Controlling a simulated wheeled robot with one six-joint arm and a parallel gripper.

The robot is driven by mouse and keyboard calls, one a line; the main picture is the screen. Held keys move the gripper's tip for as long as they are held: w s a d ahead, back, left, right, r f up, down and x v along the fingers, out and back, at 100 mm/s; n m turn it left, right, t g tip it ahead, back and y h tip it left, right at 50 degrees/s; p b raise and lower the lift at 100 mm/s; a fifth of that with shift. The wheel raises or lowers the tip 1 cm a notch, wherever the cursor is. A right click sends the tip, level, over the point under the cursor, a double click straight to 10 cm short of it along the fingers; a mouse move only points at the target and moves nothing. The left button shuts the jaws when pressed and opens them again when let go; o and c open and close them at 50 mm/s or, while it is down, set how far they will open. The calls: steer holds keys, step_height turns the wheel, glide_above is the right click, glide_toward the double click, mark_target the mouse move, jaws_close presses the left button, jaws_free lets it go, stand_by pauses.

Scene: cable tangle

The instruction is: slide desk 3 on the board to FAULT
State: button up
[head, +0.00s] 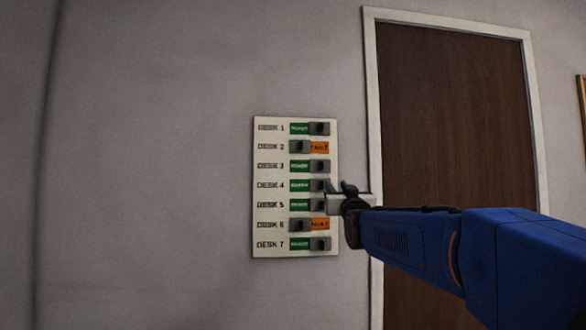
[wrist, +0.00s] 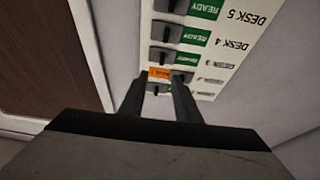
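The white board (head: 261,218) hangs on the wall with rows DESK 1 to DESK 7. In the desk 3 row, the dark slider (head: 320,166) sits at the right end and the green label (head: 299,166) shows at its left. The desk 3 slider also shows in the wrist view (wrist: 160,56), where the board appears upside down. My gripper (head: 338,187) is in front of the board's right edge, around the desk 4 row in the head view. In the wrist view my gripper's two fingers (wrist: 158,82) are apart with nothing held. I cannot tell whether they touch the board.
Desk 2 (head: 298,147) and desk 6 (head: 299,225) have sliders at the left with orange FAULT labels showing. The other rows show green. A brown door (head: 450,120) in a white frame (head: 371,80) stands right of the board. Bare wall (head: 150,150) lies left.

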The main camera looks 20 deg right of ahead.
glide_toward(322, 166)
steer(key=x, duration=0.8)
steer(key=shift+w+r, duration=0.1)
steer(key=shift+w, duration=0.1)
steer(key=shift+c, duration=0.6)
jaws_close()
